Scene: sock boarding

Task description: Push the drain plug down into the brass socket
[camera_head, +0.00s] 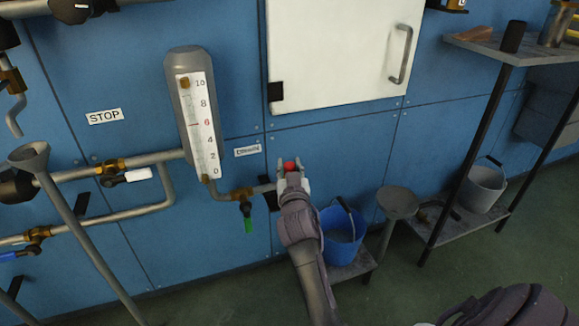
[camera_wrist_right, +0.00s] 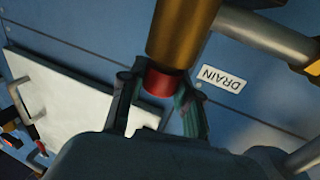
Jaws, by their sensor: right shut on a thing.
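The drain plug shows as a red piece (camera_head: 290,166) between the fingertips of my right gripper (camera_head: 291,172) in the head view. In the right wrist view the red plug (camera_wrist_right: 160,84) sits between the two fingers of the right gripper (camera_wrist_right: 160,92). The fingers are shut on it. The brass socket (camera_wrist_right: 182,28) is the large brass cylinder meeting the red plug's end. The two appear in line and touching, but I cannot tell how deep the plug sits. The gripper hides the socket in the head view. My left gripper is not in view.
A DRAIN label (camera_wrist_right: 222,78) is on the blue wall beside the socket. A gauge (camera_head: 195,120) and a green-handled valve (camera_head: 246,210) are to the left. A white cabinet (camera_head: 340,50) is above. A blue bucket (camera_head: 342,235) and a shelf (camera_head: 500,45) are to the right.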

